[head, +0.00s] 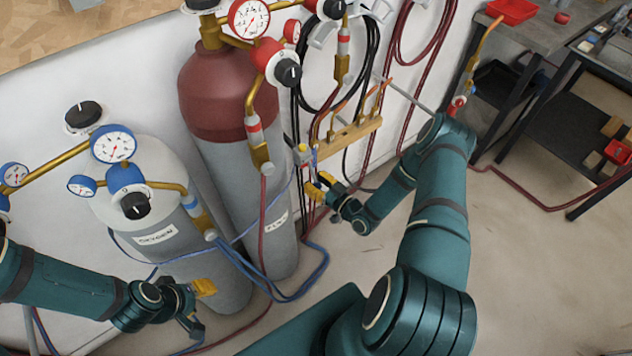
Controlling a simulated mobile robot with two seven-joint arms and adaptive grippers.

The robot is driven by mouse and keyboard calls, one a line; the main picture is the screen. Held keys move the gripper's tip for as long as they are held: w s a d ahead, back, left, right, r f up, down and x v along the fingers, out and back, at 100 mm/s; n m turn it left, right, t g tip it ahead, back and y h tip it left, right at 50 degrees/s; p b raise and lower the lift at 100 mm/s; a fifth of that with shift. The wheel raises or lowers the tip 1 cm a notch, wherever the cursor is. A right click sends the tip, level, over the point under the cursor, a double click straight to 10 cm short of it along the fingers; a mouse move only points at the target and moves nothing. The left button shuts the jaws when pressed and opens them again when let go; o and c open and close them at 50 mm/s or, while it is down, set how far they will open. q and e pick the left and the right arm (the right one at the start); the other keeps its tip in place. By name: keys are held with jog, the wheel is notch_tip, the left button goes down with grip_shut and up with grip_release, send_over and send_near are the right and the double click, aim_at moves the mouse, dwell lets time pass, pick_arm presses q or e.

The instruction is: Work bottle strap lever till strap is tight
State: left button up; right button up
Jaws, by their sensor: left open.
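The grey oxygen bottle (150,215) stands at the left. The taller fuel bottle (215,100), dark red on top and grey below, stands beside it. A thin blue band (268,215), which looks like the strap, runs across the bottles' fronts and rises toward the right. My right gripper (319,186) is just below that fitting, with yellow fingertips close together. My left gripper (200,305) is open and empty, low in front of the oxygen bottle.
Gauges and regulators (113,144) crown both bottles. Blue hose (285,296) and red hose trail down to the floor. A wooden holder (348,137) and coiled hoses hang on the wall behind. Dark workbenches (540,35) stand at upper right. The floor at right is mostly clear.

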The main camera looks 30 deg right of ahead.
grip_shut()
jog(key=shift+s, duration=0.1)
jog(key=shift+s+r+g+p, duration=0.4)
jog(key=shift+g+p, duration=0.3)
jog(key=shift+p, duration=0.2)
jog(key=s+r+g+p, duration=0.1)
jog(key=g+p, duration=0.1)
jog(key=s+r+g+h+p, duration=0.1)
jog(key=r+g+p, duration=0.1)
jog(key=g, duration=0.1)
jog(key=s+r+m+g+p, duration=0.1)
jog(key=g+p, duration=0.1)
jog(key=shift+s+d+r+g+h, duration=0.2)
jog(key=shift+r+g+h, duration=0.1)
jog(key=shift+r, duration=0.3)
